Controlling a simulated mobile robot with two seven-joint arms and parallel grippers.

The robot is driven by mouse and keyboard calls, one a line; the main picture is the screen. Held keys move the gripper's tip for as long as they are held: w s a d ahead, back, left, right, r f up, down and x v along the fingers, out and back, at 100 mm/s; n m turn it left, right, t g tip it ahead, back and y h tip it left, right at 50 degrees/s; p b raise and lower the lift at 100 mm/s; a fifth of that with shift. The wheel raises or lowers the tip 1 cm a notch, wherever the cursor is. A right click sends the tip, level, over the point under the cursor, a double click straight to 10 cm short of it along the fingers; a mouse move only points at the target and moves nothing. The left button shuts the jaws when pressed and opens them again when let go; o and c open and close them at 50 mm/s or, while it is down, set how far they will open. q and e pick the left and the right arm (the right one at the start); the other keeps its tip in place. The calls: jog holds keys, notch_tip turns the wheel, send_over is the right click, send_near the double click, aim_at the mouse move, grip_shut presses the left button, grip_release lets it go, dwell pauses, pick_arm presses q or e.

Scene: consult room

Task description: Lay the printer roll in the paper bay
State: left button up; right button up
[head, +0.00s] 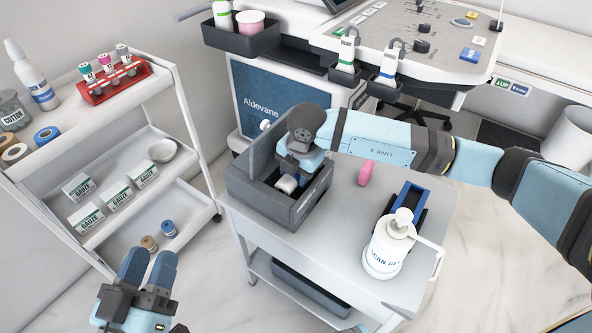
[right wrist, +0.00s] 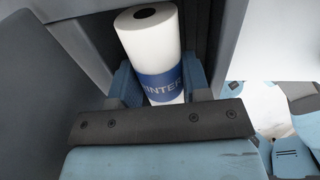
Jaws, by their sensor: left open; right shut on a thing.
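The paper bay is a dark grey open box (head: 258,205) with a raised lid (head: 263,143), on a small cart. My right gripper (head: 294,176) reaches down into it, shut on the white printer roll (head: 286,184). In the right wrist view the roll (right wrist: 150,38) has a blue label and a dark core hole, and sits between the blue fingers (right wrist: 160,85), with dark bay walls around it. Whether the roll touches the bay floor cannot be told. My left gripper (head: 149,270) is open and empty at the lower left, away from the cart.
On the cart (head: 335,235) stand a pink bottle (head: 366,173), a blue-lined dark tray (head: 411,200) and a white gel pump bottle (head: 388,252). A shelf trolley (head: 180,100) with tubes, gauze boxes and tape rolls is at left. An ultrasound console (head: 400,45) stands behind.

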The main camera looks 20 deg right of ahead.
jog(key=shift+f, duration=0.2)
jog(key=o, duration=1)
pick_arm(q)
jog(key=shift+r, duration=0.4)
pick_arm(e)
jog(key=shift+r, duration=0.1)
pick_arm(q)
notch_tip(320, 180, down, 7)
jog(key=a+g+y+p, duration=0.2)
jog(key=g+p, duration=0.1)
jog(key=shift+a+y+p, duration=0.2)
jog(key=shift+y+p, duration=0.2)
pick_arm(e)
jog(key=shift+s+d+r, duration=0.2)
jog(key=shift+s+r, duration=0.05)
jog(key=shift+r, duration=1.9)
jog(key=shift+s+d+r, duration=0.15)
jog(key=shift+s+r, duration=0.05)
jog(key=shift+r, duration=1.95)
jog(key=shift+s+d+r, duration=0.2)
jog(key=shift+s+r, duration=0.05)
jog(key=shift+r, duration=1.9)
